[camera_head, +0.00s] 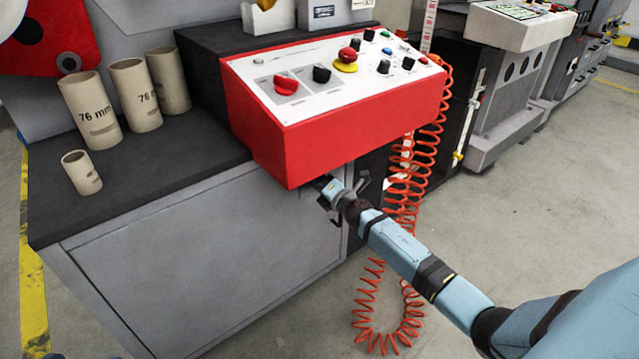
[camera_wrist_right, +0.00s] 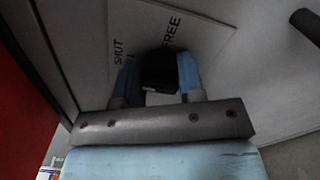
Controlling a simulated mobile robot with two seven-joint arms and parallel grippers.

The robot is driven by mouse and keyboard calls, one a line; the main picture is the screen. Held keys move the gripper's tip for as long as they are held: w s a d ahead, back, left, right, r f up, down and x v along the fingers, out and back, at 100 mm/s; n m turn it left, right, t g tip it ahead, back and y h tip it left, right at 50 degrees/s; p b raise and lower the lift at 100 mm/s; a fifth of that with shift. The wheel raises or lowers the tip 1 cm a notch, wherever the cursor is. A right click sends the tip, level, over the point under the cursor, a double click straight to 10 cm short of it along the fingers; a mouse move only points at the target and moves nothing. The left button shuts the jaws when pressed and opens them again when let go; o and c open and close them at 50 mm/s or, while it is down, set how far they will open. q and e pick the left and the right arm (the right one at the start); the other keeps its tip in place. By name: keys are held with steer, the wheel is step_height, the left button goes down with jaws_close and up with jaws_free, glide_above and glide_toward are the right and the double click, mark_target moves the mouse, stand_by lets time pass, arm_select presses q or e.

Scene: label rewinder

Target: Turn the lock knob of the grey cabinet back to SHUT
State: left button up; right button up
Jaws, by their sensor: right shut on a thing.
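The grey cabinet (camera_head: 215,250) stands below a dark worktop at the left. Its lock knob (camera_wrist_right: 158,68) is black and sits on a pale plate (camera_wrist_right: 195,35) printed SHUT and FREE in the right wrist view. The SHUT print is at the knob's upper left, and FREE is above and to its right. My right gripper (camera_wrist_right: 158,80) is shut on the knob, one blue finger on each side. I cannot tell which word the knob points to. In the head view my right gripper (camera_head: 330,190) reaches under the red control box, which hides the knob. My left gripper is out of view.
The red control box (camera_head: 350,125) overhangs the cabinet front, just above my right gripper. A coiled orange cord (camera_head: 408,205) hangs close to my right arm. Several cardboard cores (camera_head: 135,95) stand on the worktop (camera_head: 170,165). The floor at the right is clear.

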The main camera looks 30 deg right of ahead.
stand_by(0.3)
steer(key=o, duration=0.9)
steer(key=shift+s, duration=0.1)
